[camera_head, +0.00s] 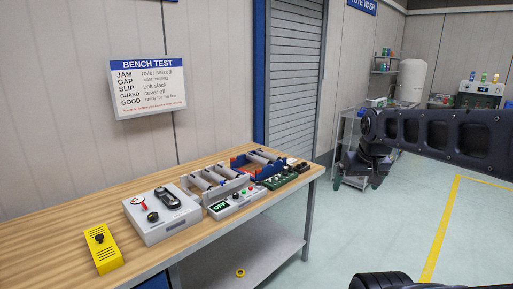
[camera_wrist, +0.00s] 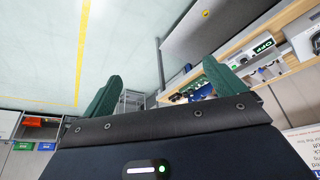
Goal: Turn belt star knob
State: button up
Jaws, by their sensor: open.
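A grey box (camera_head: 162,222) on the wooden bench carries a small black knob (camera_head: 153,217), a red-marked dial and a black oval part. A yellow box (camera_head: 103,253) to its left has another dark knob (camera_head: 99,238) on top. I cannot tell which of these, if either, is the belt star knob. My gripper (camera_wrist: 163,93) shows in the wrist view with its two green fingers wide apart and nothing between them. In the head view my arm reaches in from the right, over the floor and clear of the bench.
The bench (camera_head: 60,240) also holds a roller unit (camera_head: 215,184), a control box reading OFF (camera_head: 236,203), a blue-framed roller unit and a green board (camera_head: 287,183). A BENCH TEST sign (camera_head: 147,88) hangs above. A yellow ring (camera_head: 240,272) is below. Floor at right is open.

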jog(key=shift+s+d+f, duration=0.1)
jog(key=shift+s+f, duration=0.05)
jog(key=c, duration=0.6)
jog(key=w+a+r+n+g, duration=0.1)
jog(key=w+a+r+n, duration=0.2)
jog(key=w+a+n, duration=0.45)
jog(key=w+a+r+n+g, duration=0.15)
jog(key=w+a+n, duration=0.25)
jog(key=w+a, duration=0.7)
jog(key=shift+c, duration=0.2)
jog(key=n+g, duration=0.2)
jog(key=n, duration=1.7)
send_over(153, 214)
notch_tip(153, 214, down, 18)
jog(key=f, duration=0.1)
notch_tip(153, 214, down, 10)
jog(key=shift+r, duration=0.1)
jog(key=shift+c, duration=0.4)
jog(key=c, duration=0.9)
